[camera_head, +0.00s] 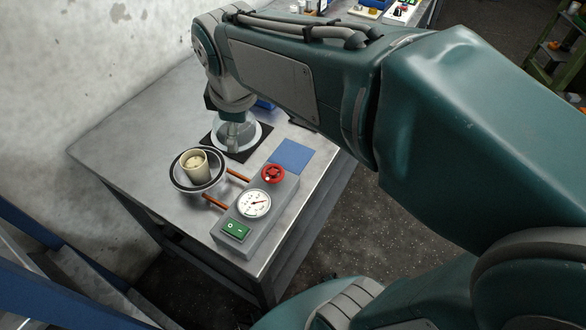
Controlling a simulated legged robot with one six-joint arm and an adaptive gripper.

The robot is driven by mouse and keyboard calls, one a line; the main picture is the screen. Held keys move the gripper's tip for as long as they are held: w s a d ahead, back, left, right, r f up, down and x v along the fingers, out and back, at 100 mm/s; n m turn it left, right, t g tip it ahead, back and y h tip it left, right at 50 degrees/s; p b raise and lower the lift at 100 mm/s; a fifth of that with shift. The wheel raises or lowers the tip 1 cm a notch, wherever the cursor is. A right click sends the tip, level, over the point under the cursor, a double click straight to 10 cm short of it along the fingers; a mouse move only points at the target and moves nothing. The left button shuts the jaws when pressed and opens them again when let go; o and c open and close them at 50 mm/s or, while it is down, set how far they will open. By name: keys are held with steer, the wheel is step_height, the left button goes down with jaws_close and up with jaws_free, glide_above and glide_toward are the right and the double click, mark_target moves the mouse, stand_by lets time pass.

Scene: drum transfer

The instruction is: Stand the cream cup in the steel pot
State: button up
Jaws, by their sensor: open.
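The cream cup (204,173) stands in the round steel pot (181,187) on the metal table. The cup looks upright, and its rim shows above the pot's rim. Something pale shows in the cup's mouth.
A blue square (291,155) lies behind the box. The table's left side (125,140) is clear.

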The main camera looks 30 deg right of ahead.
steer(key=s+d+f+m+t, duration=0.2)
steer(key=s+d+m, duration=0.3)
steer(key=s+m, duration=0.6)
steer(key=shift+s+f+m, duration=0.2)
steer(key=shift+s+m, duration=0.1)
steer(key=shift+s, duration=0.25)
